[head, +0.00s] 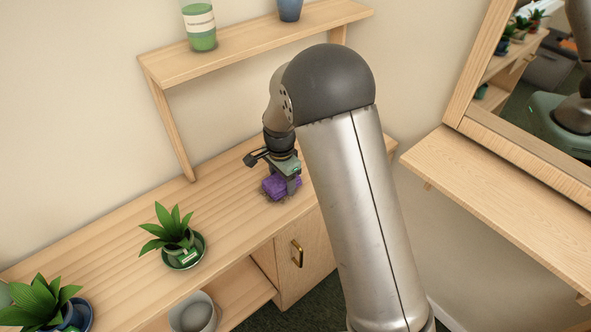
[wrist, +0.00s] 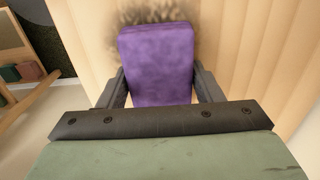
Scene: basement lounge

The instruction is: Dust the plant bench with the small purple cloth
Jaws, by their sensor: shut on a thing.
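The small purple cloth (head: 281,187) is a folded, block-like pad at the right part of the plant bench (head: 225,205), a light wooden top. My gripper (head: 284,180) is above the bench and shut on the cloth. In the wrist view the purple cloth (wrist: 159,62) sits between the two dark fingers of my gripper (wrist: 160,88). A dark, speckled dusty patch (wrist: 125,25) shows on the wood around the cloth's far end. The cloth seems to be at the bench surface; its underside is hidden.
A potted plant (head: 180,245) on a saucer stands left of the cloth, and another (head: 45,302) at the lower left. A raised shelf (head: 255,47) holds a green-and-white jar (head: 200,27) and a blue pot (head: 289,9). A mirror (head: 545,85) and ledge (head: 500,195) are at right.

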